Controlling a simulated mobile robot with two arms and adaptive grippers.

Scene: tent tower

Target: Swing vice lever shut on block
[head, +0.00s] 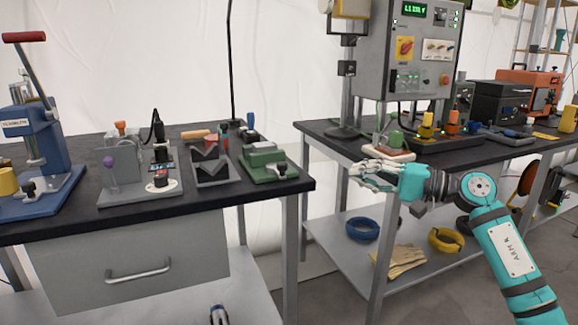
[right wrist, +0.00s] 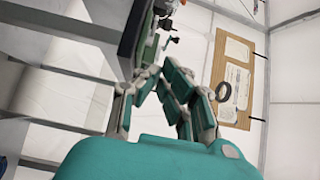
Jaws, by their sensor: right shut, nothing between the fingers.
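A small green vice (head: 264,164) stands near the right end of the left workbench. A dark knob (head: 282,168) shows at its near side. Whether a block sits in its jaws, and how the lever stands, is too small to tell. My right gripper (head: 358,178) is to the right of the vice, apart from it, over the gap by the right bench. In the right wrist view its fingertips (right wrist: 158,68) come together with nothing between them. Dark parts with a knob (right wrist: 172,40) show beyond the fingertips, partly hidden.
Grey V-blocks (head: 210,168), a grey fixture plate (head: 140,190) and a blue press (head: 45,150) stand left of the vice. A control cabinet (head: 410,50) stands on the right bench. Blue and yellow rings and gloves (head: 398,260) lie on its lower shelf.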

